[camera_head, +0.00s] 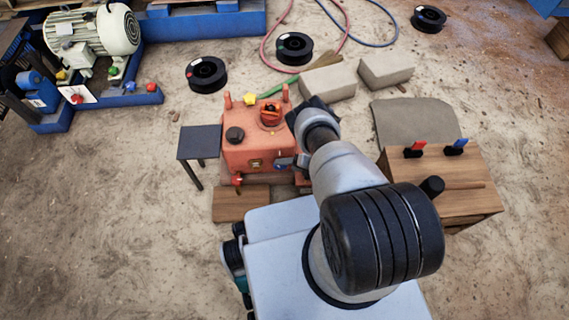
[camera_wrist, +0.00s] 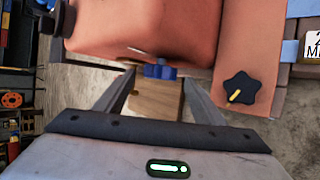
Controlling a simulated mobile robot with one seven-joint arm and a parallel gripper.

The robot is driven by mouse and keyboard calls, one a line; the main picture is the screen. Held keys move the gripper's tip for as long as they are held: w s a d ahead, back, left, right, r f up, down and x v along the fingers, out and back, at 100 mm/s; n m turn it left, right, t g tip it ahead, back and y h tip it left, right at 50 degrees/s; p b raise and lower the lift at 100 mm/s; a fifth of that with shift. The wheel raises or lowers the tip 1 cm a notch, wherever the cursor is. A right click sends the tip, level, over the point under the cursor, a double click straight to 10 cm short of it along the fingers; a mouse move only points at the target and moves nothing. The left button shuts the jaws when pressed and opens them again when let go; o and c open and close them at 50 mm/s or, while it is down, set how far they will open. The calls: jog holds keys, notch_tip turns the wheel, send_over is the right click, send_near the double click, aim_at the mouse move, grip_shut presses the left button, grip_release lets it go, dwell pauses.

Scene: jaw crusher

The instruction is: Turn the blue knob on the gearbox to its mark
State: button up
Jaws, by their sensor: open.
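The orange-red gearbox (camera_head: 250,152) stands in the middle of the head view, its right side partly hidden by my arm. The blue knob (camera_head: 284,162) is low on its front, close to my arm. In the wrist view the blue knob (camera_wrist: 160,71) sits at the lower edge of the orange housing (camera_wrist: 140,28). My gripper (camera_wrist: 158,80) is open, one finger to each side of the knob, with gaps showing. Whether the fingertips reach the knob's depth is unclear. The knob's mark cannot be made out.
A black star knob (camera_wrist: 240,88) with a yellow pointer is right of the right finger. A red knob (camera_head: 237,180) and a dark table (camera_head: 199,142) are at the gearbox's left. A wooden box (camera_head: 455,190) with red and blue handles stands right. The front-left floor is clear.

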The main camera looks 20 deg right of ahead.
jog(key=p+v, duration=0.4)
jog(key=v, duration=1)
jog(key=shift+w, duration=0.2)
jog(key=w+d+r+m+h, duration=0.1)
jog(key=w+d+m+h, duration=0.4)
jog(key=m, duration=0.4)
jog(key=w+d+r+m+h, duration=0.1)
jog(key=w+d+m+h, duration=0.25)
jog(key=w+m, duration=0.5)
jog(key=s+a+r+m+g+y, duration=0.1)
jog(key=s+a+r+m+g, duration=0.15)
jog(key=a+m, duration=0.6)
jog(key=s+a+r+m+g+y, duration=0.15)
jog(key=a+m+g, duration=0.25)
jog(key=a+m, duration=0.45)
jog(key=f+b, duration=0.2)
jog(key=f, duration=0.3)
jog(key=a+f+b, duration=0.1)
jog(key=f+b, duration=0.1)
jog(key=f, duration=0.4)
jog(key=f+b, duration=0.2)
jog(key=f, duration=0.4)
jog(key=shift+a, duration=0.4)
